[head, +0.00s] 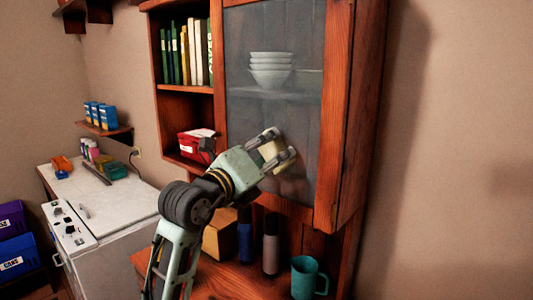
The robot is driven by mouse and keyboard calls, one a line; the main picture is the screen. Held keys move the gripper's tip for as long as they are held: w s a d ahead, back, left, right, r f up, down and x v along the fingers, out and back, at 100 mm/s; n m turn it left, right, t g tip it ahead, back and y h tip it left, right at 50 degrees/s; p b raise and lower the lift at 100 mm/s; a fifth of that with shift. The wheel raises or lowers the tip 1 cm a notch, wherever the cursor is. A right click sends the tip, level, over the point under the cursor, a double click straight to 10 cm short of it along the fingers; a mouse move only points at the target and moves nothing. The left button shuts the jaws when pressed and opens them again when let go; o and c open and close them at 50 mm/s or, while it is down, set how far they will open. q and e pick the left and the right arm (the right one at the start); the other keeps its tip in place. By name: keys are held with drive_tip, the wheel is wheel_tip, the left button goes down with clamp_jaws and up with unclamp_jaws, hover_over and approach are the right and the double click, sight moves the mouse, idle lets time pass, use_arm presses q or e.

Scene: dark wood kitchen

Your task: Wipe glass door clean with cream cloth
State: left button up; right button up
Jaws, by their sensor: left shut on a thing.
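The glass door (240,60) is a wood-framed cabinet door on the wall, with a stack of white bowls (270,72) on a shelf behind the pane. My left gripper (279,151) is raised in front of the lower part of the pane. It is shut on the cream cloth (271,149), which shows between its fingers. The cloth is close to the glass, but I cannot tell whether it touches. A faint brownish patch shows on the pane just right of and below the fingers. My right gripper is not in view.
Below the door, a teal mug (308,278), a dark cylinder (271,250), a blue cylinder (245,238) and a tan box (219,236) stand on the wooden counter. Open shelves left of the door hold books (193,52) and a red box (194,146).

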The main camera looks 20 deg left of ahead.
sight(246, 141)
use_arm(q)
drive_tip(key=shift+w+a, duration=0.6)
drive_tip(key=shift+a, duration=1.1)
drive_tip(key=shift+w+a, duration=0.55)
drive_tip(key=shift+a, duration=1.1)
drive_tip(key=shift+w+a, duration=0.6)
drive_tip(key=shift+a, duration=1.1)
drive_tip(key=shift+d, duration=0.1)
drive_tip(key=b+v, duration=0.1)
drive_tip(key=v, duration=0.5)
drive_tip(key=shift+a+r, duration=0.2)
drive_tip(key=shift+a, duration=0.05)
drive_tip(key=shift+b, duration=0.3)
drive_tip(key=v, duration=0.3)
drive_tip(key=shift+w+a+r+b, duration=0.1)
drive_tip(key=shift+a+r+b, duration=0.05)
drive_tip(key=shift+b, duration=0.15)
